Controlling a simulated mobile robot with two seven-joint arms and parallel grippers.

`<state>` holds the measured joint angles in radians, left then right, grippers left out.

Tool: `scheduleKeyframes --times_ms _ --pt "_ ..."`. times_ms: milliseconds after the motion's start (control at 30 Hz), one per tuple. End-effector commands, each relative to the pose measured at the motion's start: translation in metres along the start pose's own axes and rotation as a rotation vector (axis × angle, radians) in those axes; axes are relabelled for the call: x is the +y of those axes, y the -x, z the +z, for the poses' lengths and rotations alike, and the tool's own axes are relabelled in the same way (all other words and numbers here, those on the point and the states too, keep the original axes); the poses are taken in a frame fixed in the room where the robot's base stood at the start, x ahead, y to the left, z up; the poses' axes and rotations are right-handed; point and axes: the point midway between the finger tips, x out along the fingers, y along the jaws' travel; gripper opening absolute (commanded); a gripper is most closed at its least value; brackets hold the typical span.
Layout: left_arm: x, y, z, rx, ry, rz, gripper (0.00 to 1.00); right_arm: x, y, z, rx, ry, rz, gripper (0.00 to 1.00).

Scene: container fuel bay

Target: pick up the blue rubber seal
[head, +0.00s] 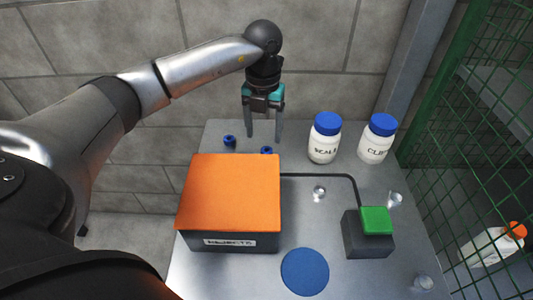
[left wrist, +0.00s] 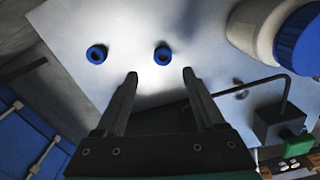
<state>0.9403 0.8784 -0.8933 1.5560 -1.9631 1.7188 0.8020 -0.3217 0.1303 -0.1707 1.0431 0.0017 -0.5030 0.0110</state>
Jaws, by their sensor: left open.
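Two small blue rubber seals lie on the grey metal table at its back left: one on the left (head: 230,141) and one on the right (head: 266,150). In the left wrist view both look like rings with dark centres, the first (left wrist: 97,54) to the left and the second (left wrist: 162,54) just ahead of the fingertips. My left gripper (head: 264,136) is open and empty, pointing down above the right seal. In the left wrist view its fingertips (left wrist: 159,75) are apart, with that seal roughly in line with the gap. My right gripper is not in view.
An orange-topped box (head: 232,195) stands in front of the seals. Two white blue-lidded bottles (head: 324,143) (head: 376,143) stand to the right. A black block with a green top (head: 376,220), a blue disc (head: 305,272) and small clear pieces lie nearer. A green mesh fence (head: 470,130) borders the right.

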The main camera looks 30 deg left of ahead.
Motion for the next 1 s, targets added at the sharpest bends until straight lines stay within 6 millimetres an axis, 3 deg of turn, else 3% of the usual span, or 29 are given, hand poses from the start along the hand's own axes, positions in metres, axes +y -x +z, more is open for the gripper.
scheduleKeyframes --times_ms 233,700,1000 --pt "-0.001 -0.011 0.001 0.001 0.000 0.001 0.71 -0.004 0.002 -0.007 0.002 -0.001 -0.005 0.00" --pt "-0.005 -0.052 0.003 0.000 -0.001 0.000 0.71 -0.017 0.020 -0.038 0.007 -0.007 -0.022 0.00" --pt "-0.005 -0.055 0.004 0.000 -0.001 0.000 0.71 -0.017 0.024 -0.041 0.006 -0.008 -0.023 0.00"
